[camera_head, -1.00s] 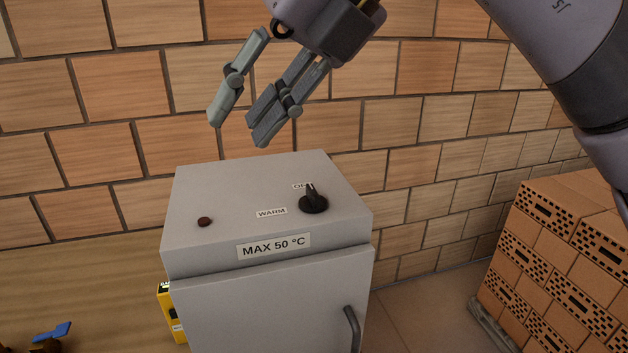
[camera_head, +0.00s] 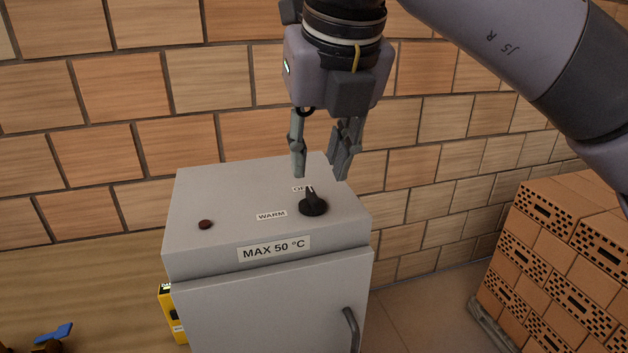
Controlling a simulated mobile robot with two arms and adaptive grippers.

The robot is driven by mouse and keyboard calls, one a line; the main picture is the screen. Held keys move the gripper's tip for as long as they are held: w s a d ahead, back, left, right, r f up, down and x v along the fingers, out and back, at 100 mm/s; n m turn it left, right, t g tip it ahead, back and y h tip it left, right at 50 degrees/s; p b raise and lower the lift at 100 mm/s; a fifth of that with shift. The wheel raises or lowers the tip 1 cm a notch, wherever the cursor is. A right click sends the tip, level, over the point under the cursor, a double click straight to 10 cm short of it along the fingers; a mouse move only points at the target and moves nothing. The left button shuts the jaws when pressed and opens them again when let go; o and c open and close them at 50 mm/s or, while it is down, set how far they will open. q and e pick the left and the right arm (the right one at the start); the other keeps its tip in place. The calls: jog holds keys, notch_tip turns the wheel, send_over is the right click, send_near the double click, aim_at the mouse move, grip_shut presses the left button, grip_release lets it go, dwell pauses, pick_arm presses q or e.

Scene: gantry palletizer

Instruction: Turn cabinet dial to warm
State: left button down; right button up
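The grey cabinet (camera_head: 270,300) stands in the middle of the view, with a "MAX 50 °C" label on its upper front. The black dial (camera_head: 313,207) is on its sloped top, at the right. Its pointer is turned up toward the partly hidden "OFF" label (camera_head: 299,189). The "WARM" label (camera_head: 271,215) lies to the dial's left. My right gripper (camera_head: 320,176) points down above the dial, with its fingers apart and nothing between them. The fingertips look a little above the dial, not touching it. My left gripper is not in view.
A dark red button (camera_head: 206,224) is on the left of the cabinet top. The cabinet door has a dark handle (camera_head: 352,328). A yellow device (camera_head: 171,312) is at the cabinet's left side. Stacked orange bricks (camera_head: 560,265) stand at the right. A block wall rises behind.

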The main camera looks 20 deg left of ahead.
aim_at(313, 194)
jog(key=x, duration=0.6)
jog(key=shift+p, duration=0.4)
jog(key=shift+c, duration=0.3)
grip_shut()
